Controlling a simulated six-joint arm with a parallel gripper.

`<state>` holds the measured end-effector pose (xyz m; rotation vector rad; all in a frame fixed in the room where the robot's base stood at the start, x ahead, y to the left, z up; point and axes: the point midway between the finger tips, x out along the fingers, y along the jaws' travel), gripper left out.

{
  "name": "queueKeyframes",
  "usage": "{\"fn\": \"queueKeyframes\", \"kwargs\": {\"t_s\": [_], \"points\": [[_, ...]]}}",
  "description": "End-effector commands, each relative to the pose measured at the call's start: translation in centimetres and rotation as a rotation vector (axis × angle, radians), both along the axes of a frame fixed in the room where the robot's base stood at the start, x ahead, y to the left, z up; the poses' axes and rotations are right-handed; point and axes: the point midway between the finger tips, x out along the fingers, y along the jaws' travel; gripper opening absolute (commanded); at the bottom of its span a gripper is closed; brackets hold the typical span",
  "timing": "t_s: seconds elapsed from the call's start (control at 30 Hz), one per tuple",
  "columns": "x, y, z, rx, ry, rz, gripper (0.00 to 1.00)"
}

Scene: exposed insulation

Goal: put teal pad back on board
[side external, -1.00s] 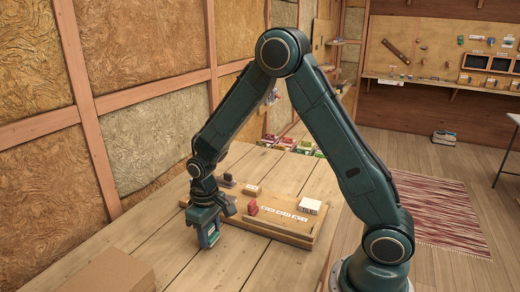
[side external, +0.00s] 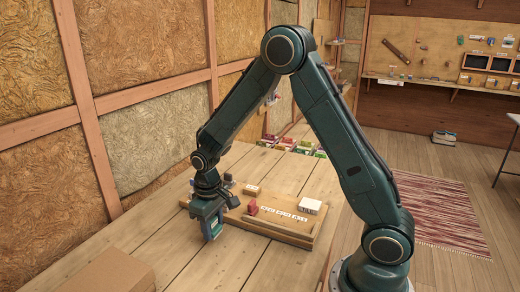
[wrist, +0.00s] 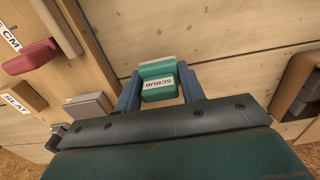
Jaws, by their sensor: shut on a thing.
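A teal pad (wrist: 157,71) with a white label reading SCRUB and a pale strip along one edge sits between my gripper's fingers. My gripper (wrist: 159,84) is shut on it, one blue finger on each side. In the side external view my gripper (side external: 213,224) points down at the board's near left end, and the pad (side external: 215,230) shows small and partly hidden between the fingers. The wooden board (side external: 280,234) lies on the table to the right of the gripper. In the wrist view the board (wrist: 92,62) is at the left, and the pad is over planks beside it.
On the board are a red block (side external: 253,209), a white block (side external: 311,206), a tan block (side external: 251,190) and a row of white labels (side external: 284,214). A grey block (wrist: 88,105) shows near the gripper. A cardboard box (side external: 112,272) is at the front left. Bare planks lie between.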

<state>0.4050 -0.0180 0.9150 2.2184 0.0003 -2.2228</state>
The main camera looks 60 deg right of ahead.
Motion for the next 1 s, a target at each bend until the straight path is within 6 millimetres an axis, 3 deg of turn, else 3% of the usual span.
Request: {"fn": "queueKeyframes", "kwargs": {"t_s": [0.23,0.43,0.73,1.0], "points": [[-0.1,-5.0,4.0,-0.003,-0.006,-0.008,0.18],[-1.4,-10.2,8.5,-0.004,-0.005,-0.009,0.18],[-5.5,-17.1,15.3,-0.005,-0.001,-0.008,0.18],[-9.4,-20.5,19.6,-0.002,0.003,-0.005,0.18]]}}
